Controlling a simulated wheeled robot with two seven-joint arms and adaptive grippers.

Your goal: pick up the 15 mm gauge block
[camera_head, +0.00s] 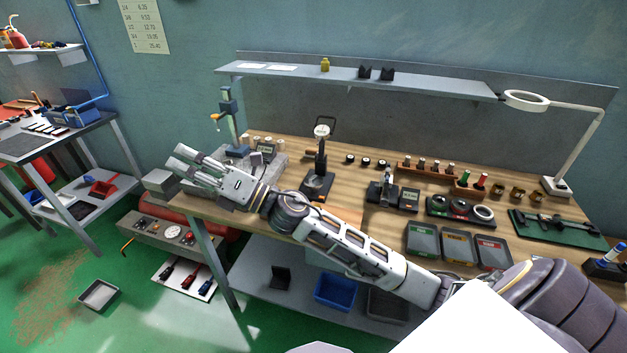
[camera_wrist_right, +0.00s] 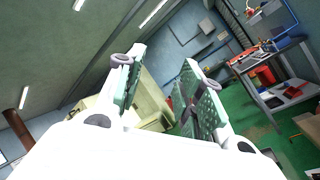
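I cannot make out which item is the 15 mm gauge block. Small pieces stand near the grey surface plate (camera_head: 272,170) at the left of the wooden bench, too small to read. My right gripper (camera_head: 180,159) is raised in front of the bench's left end, pointing left, and its forearm crosses in front of the bench. In the right wrist view my right gripper (camera_wrist_right: 157,68) has its two green-padded fingers apart, with nothing between them. My left gripper is not in view.
The wooden bench (camera_head: 345,185) holds a blue height gauge (camera_head: 229,120), a dial stand (camera_head: 318,175), three labelled trays (camera_head: 458,247) and a magnifier lamp (camera_head: 558,185). A shelf (camera_head: 400,84) runs above its back. Another cart (camera_head: 25,148) stands left, with green floor between.

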